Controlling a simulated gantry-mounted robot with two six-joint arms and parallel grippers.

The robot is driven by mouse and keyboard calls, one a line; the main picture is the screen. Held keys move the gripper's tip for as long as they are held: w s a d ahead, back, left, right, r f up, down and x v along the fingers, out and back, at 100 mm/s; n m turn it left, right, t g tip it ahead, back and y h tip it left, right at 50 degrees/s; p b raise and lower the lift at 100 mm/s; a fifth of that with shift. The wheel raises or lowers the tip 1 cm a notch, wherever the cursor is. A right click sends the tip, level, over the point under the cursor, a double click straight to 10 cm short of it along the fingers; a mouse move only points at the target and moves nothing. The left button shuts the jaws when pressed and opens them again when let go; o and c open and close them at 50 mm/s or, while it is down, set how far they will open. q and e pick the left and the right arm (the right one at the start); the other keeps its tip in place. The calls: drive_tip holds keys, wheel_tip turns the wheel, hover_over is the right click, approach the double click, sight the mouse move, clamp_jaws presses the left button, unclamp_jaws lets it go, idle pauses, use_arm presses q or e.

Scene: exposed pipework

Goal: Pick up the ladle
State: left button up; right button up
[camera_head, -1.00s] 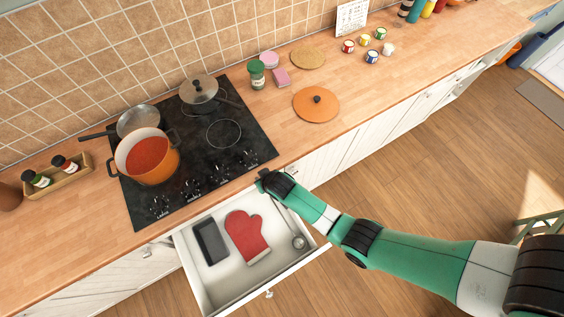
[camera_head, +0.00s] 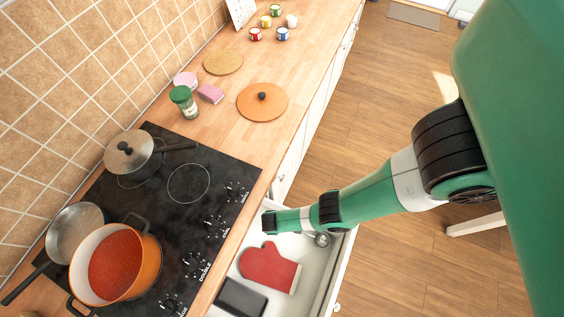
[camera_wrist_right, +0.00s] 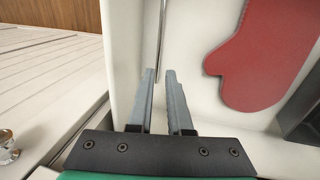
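The ladle lies in the open drawer. In the head view its metal bowl (camera_head: 322,239) shows just below my right arm, which hides most of its handle. In the right wrist view the thin ladle handle (camera_wrist_right: 162,35) runs along the drawer floor just beyond my right gripper (camera_wrist_right: 160,74). The two grey fingers stand apart, with a narrow gap in line with the handle. I cannot tell whether the fingertips reach down beside it. In the head view my arm hides the fingers. My left gripper is in neither view.
The white drawer (camera_head: 333,275) also holds a red oven mitt (camera_head: 268,268) and a dark tray (camera_head: 240,299). The worktop edge and black cooktop (camera_head: 190,185) lie beside my gripper. An orange pot (camera_head: 150,265) and a lidded pan (camera_head: 128,152) stand on the cooktop.

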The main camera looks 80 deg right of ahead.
drive_tip(key=f+b, duration=0.4)
drive_tip(key=s+d+f+b, duration=0.1)
drive_tip(key=f+b, duration=0.1)
drive_tip(key=shift+d+f, duration=0.1)
drive_tip(key=shift+f, duration=0.1)
drive_tip(key=shift+r, duration=0.1)
drive_tip(key=f+b, duration=0.2)
drive_tip(key=d+f+b, duration=0.1)
drive_tip(key=f+b, duration=0.2)
drive_tip(key=shift+f+b, duration=0.1)
drive_tip(key=shift+b, duration=0.2)
clamp_jaws()
